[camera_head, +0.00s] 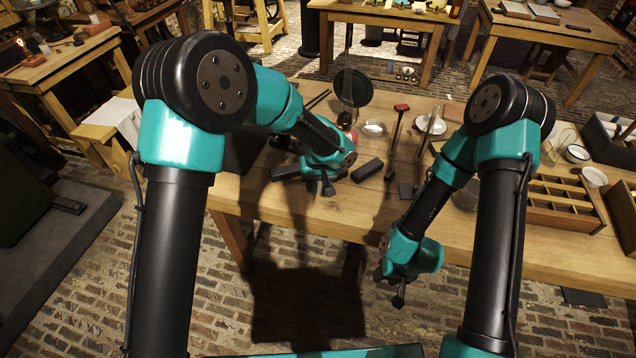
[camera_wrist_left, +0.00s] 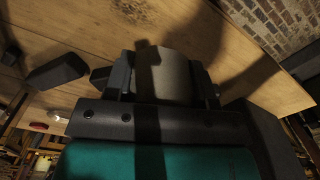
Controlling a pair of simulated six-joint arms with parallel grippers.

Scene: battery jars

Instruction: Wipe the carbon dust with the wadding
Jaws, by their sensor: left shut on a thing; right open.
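A grey-brown pad, which looks like the wadding (camera_wrist_left: 175,80), sits between the fingers of my left gripper (camera_wrist_left: 166,72) in the left wrist view. The gripper is shut on it, low over the wooden table. In the head view my left gripper (camera_head: 326,165) is near the table's left part, and its own wrist hides the pad. My right gripper (camera_head: 395,285) hangs by the table's front edge, empty; its fingers are hardly visible. I cannot make out the carbon dust; shadows darken the wood.
Dark blocks lie on either side of the left gripper, one at the right (camera_head: 367,170) and one at the left (camera_head: 285,173). A red-topped tool (camera_head: 401,108), a white dish (camera_head: 431,125) and a compartment tray (camera_head: 560,207) stand farther right. The table's front middle (camera_head: 345,212) is clear.

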